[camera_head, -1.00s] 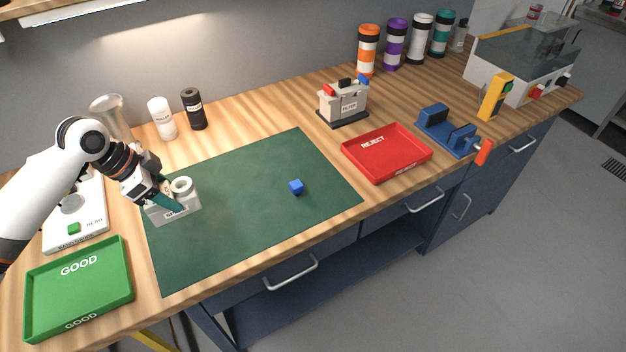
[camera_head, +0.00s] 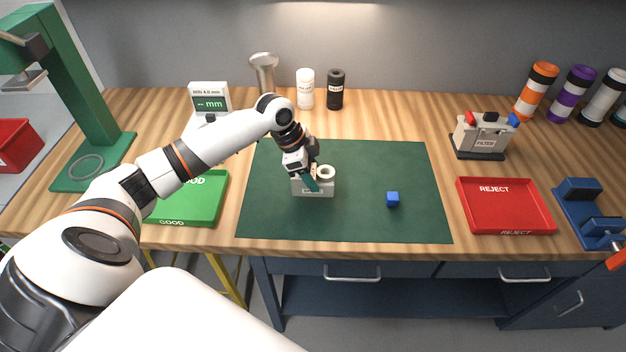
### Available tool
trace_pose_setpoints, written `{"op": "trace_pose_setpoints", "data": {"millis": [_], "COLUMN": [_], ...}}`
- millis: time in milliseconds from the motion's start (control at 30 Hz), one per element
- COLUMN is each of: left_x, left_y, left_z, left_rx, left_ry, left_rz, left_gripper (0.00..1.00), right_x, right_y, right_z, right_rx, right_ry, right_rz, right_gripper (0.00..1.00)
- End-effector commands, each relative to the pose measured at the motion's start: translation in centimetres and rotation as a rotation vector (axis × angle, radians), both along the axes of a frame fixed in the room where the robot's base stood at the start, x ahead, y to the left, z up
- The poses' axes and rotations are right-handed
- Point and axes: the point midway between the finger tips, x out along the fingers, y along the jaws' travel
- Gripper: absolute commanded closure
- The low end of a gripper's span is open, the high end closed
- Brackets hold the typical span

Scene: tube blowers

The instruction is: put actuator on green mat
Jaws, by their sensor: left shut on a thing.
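The green mat (camera_head: 270,222) lies flat on the wooden bench. My left gripper (camera_head: 311,184) is over the mat, pointing down at a grey labelled block (camera_head: 327,190) with a white ring (camera_head: 326,172) on top. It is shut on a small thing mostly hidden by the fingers. Teal shows at the fingertips, and I cannot tell finger from held part. Whether the tips touch the block is unclear. I cannot tell which thing is the actuator. My right gripper is not in view.
A green GOOD tray (camera_head: 200,205) is left of the mat, partly behind my left arm. A red REJECT tray (camera_head: 505,206) and a blue fixture (camera_head: 590,215) are to the right. A FILTER unit (camera_head: 482,136) and two bottles stand behind. The mat's right part is mostly clear.

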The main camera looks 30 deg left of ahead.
Motion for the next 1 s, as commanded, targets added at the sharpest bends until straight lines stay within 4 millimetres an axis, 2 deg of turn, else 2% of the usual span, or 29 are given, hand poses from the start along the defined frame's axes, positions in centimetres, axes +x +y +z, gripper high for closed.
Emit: {"op": "trace_pose_setpoints", "data": {"millis": [267,633,667,700,767,1000], "left_x": [0.0,0.0,-0.1,-0.1,-0.1,-0.1], "left_y": [0.0,0.0,0.0,0.0,0.0,0.0], "left_z": [-3.2,-3.7,-3.8,-3.7,-3.7,-3.7], "left_rx": [0.000,0.000,0.002,0.002,0.001,0.001], "left_ry": [0.001,-0.001,0.001,0.001,0.002,0.002], "left_rz": [0.000,0.000,0.000,0.000,0.000,0.000], "left_gripper": [0.86,0.86,0.41,0.34,0.24,0.24], "right_x": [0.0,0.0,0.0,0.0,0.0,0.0], "right_y": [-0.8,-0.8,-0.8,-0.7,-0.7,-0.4], "right_z": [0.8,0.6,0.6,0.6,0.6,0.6], "right_rx": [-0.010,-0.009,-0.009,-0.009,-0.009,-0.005], "right_ry": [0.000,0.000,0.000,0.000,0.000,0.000], "right_rz": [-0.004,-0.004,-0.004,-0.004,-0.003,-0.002], "right_gripper": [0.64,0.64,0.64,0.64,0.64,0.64]}}
